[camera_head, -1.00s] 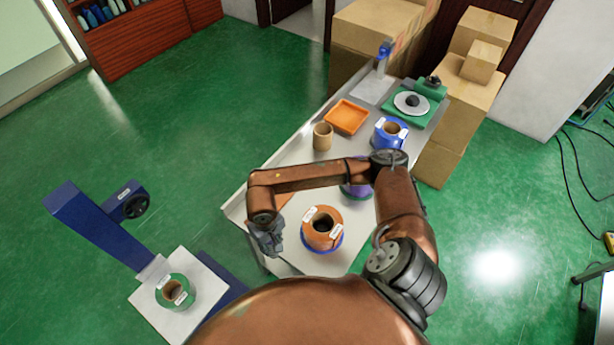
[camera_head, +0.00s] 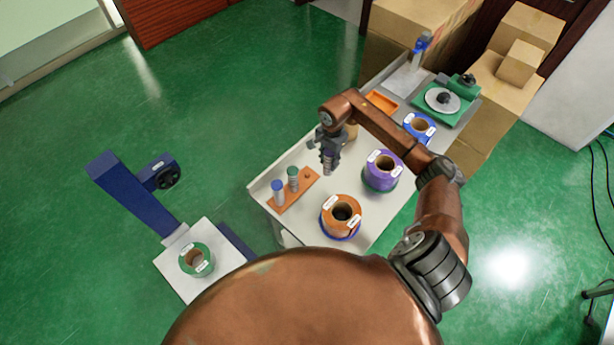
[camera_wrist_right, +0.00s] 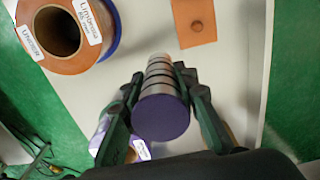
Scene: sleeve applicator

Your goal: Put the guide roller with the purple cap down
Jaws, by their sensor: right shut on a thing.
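The guide roller (camera_wrist_right: 159,72) has a grey ringed body and a purple cap (camera_wrist_right: 161,118) that faces the camera in the right wrist view. My right gripper (camera_head: 328,152) is shut on it and holds it over the table, right of the orange rack. The roller also shows below the fingers in the head view (camera_head: 329,164). The orange rack (camera_head: 290,195) holds a blue-capped roller (camera_head: 278,192) and a green-capped roller (camera_head: 293,178). Its far end has a bare round spot (camera_head: 308,176), also visible in the right wrist view (camera_wrist_right: 196,24). My left gripper is not in view.
An orange label roll (camera_head: 341,217) and a purple roll (camera_head: 382,171) stand near the rack. A blue roll (camera_head: 420,127), orange tray (camera_head: 382,102) and green device (camera_head: 445,99) are farther back. The grey table (camera_head: 259,188) has bare surface around the rack.

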